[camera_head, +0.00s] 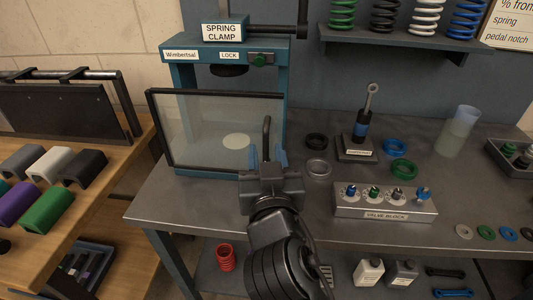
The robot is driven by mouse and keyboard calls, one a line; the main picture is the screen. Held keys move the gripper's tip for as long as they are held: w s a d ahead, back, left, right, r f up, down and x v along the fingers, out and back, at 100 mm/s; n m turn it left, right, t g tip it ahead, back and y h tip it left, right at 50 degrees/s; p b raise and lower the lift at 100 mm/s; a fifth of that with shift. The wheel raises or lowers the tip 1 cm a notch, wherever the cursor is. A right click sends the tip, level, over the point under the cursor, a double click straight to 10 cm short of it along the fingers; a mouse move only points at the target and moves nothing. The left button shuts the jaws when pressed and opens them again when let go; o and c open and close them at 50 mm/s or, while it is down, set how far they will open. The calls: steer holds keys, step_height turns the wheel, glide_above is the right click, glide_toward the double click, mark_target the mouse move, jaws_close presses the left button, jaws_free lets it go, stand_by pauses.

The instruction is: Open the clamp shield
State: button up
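The clamp shield (205,128) is a clear panel in a black frame. It stands across the front of the teal spring clamp (185,72), above the workbench. A dark upright handle (267,132) with a bent top stands at the shield's right side. My gripper (268,158) is in front of the shield's lower right, with its blue fingertips spread apart. The handle's lower part lies between the fingertips in the picture; I cannot tell whether they touch it. My wrist hides the area just below.
A valve block (385,203), black and green rings, a damper on a stand (358,140) and a clear cylinder (458,130) stand right of my arm. A wooden bench (60,232) with coloured covers is at left. A shelf with springs (400,38) hangs above.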

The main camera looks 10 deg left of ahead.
steer(key=shift+c, duration=0.5)
jaws_close()
